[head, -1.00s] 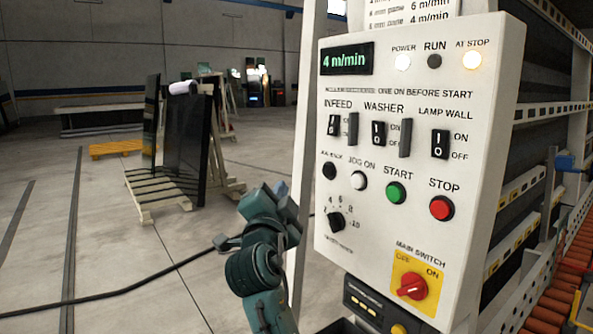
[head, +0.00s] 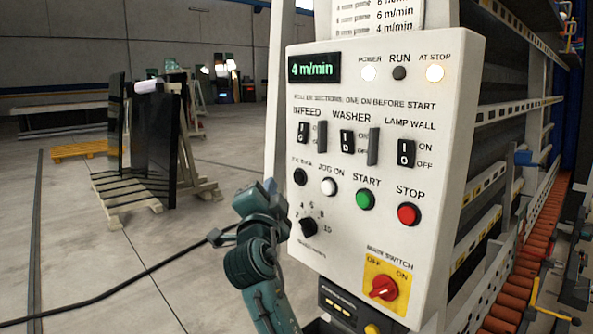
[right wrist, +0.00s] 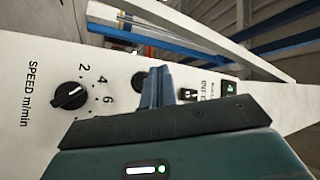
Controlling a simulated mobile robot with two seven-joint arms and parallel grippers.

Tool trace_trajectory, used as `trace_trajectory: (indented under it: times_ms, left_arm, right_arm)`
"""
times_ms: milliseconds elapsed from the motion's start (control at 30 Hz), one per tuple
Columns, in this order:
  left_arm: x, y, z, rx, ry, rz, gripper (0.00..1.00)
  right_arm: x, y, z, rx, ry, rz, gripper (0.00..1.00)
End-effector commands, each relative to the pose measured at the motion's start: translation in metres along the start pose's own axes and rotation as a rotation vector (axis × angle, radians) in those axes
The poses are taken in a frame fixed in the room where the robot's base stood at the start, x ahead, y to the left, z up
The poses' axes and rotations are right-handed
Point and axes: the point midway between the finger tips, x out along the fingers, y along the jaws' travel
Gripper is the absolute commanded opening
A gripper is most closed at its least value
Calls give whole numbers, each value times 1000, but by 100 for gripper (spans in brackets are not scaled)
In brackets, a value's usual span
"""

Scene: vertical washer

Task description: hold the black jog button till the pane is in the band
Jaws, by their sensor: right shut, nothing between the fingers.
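The black jog button (head: 300,176) is at the left of the white control panel (head: 340,262), beside the white jog button (head: 328,187). My right gripper (head: 270,186) is shut and empty, just left of the black button in the head view. In the right wrist view the shut fingers (right wrist: 157,88) stand in front of the panel, and the black button (right wrist: 139,78) shows partly beside them. I cannot tell whether they touch it. My left gripper is not in view. No pane or band on the line can be made out.
The speed knob (head: 308,228) sits below the black button, and the green start (head: 365,199) and red stop (head: 408,214) are to its right. The power (head: 369,72) and at-stop (head: 435,73) lamps are lit. A roller conveyor (head: 525,265) runs at right.

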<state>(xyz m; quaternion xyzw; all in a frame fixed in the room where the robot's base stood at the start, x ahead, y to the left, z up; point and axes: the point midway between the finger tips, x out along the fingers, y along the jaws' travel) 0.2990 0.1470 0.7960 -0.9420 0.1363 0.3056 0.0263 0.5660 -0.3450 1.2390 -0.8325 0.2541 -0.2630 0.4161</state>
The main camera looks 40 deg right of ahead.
Motion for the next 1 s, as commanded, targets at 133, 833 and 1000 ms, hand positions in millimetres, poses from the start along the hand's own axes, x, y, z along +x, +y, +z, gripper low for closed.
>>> trace_trajectory:
  times_ms: [133, 833, 1000]
  left_arm:
    - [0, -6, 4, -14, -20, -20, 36]
    - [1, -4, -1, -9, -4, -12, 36]
    - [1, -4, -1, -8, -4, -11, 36]
  right_arm:
    - [14, 10, -10, -1, 0, 0, 0]
    - [28, 20, -20, 0, -1, -1, 0]
    - [28, 20, -20, 0, -1, -1, 0]
